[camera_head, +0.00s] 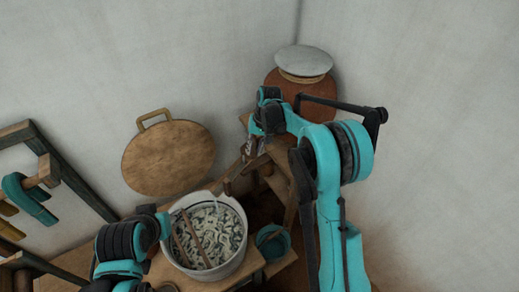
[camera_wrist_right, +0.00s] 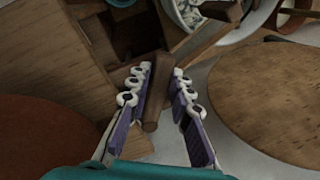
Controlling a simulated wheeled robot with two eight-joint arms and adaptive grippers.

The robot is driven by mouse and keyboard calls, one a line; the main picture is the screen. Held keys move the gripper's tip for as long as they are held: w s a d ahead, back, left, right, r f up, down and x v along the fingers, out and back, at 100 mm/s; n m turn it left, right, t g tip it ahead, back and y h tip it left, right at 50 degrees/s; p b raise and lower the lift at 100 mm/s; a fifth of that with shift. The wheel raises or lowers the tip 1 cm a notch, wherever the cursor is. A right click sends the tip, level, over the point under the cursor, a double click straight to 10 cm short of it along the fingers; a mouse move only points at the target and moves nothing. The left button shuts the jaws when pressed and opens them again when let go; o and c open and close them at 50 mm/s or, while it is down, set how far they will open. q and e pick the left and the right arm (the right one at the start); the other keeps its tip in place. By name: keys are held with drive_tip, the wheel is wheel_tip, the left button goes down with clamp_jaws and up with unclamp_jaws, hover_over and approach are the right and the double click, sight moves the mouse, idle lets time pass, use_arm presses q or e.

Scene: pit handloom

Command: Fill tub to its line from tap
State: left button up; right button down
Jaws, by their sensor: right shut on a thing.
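A white round tub (camera_head: 240,262) stands on a low wooden table, filled with pale, curled pieces and two thin brown sticks. Part of the tub also shows at the top of the right wrist view (camera_wrist_right: 170,12). I cannot make out a fill line or water. My right gripper (camera_head: 254,150) is up and behind the tub, beside the wooden stand. In the right wrist view its fingers (camera_wrist_right: 161,100) are closed around a short brown wooden piece (camera_wrist_right: 152,122). I cannot tell whether this belongs to a tap. My left arm comes in beside the tub, its fingers hidden.
A terracotta pot (camera_head: 268,82) with a pale lid (camera_head: 303,60) stands in the corner on a wooden stand. A round wooden board (camera_head: 168,158) leans on the wall. A teal bowl (camera_head: 272,243) sits right of the tub. A wooden frame (camera_head: 75,178) is at far left.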

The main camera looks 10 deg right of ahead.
sight(253, 151)
drive_tip(key=shift+w+a+m+t+b, duration=0.2)
drive_tip(key=shift+a+m, duration=0.45)
drive_tip(key=shift+m, duration=0.35)
drive_tip(key=shift+w+a+m+t+b, duration=0.1)
drive_tip(key=shift+a+m+t+b, duration=0.1)
drive_tip(key=shift+a+m, duration=0.6)
drive_tip(key=shift+d, duration=0.15)
drive_tip(key=c, duration=1.3)
unclamp_jaws()
drive_tip(key=shift+c, duration=0.2)
drive_tip(key=v, duration=1.2)
